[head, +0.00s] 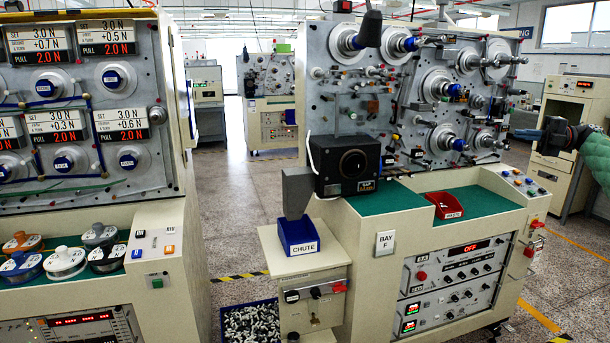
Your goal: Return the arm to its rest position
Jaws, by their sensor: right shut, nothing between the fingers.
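My right gripper (530,134) shows at the right edge of the head view, at the end of my green-sleeved arm. It points left, is shut and holds nothing. It is in the air, to the right of the winding machine's spindle panel (345,110), and looks apart from it. My left gripper and left arm are not in view.
The Bay F machine carries a red tray (446,206) on its green top. A blue chute bin (298,238) sits on a side stand, above a crate of small parts (250,325). A spool cabinet (90,110) stands left. An aisle (240,190) lies between.

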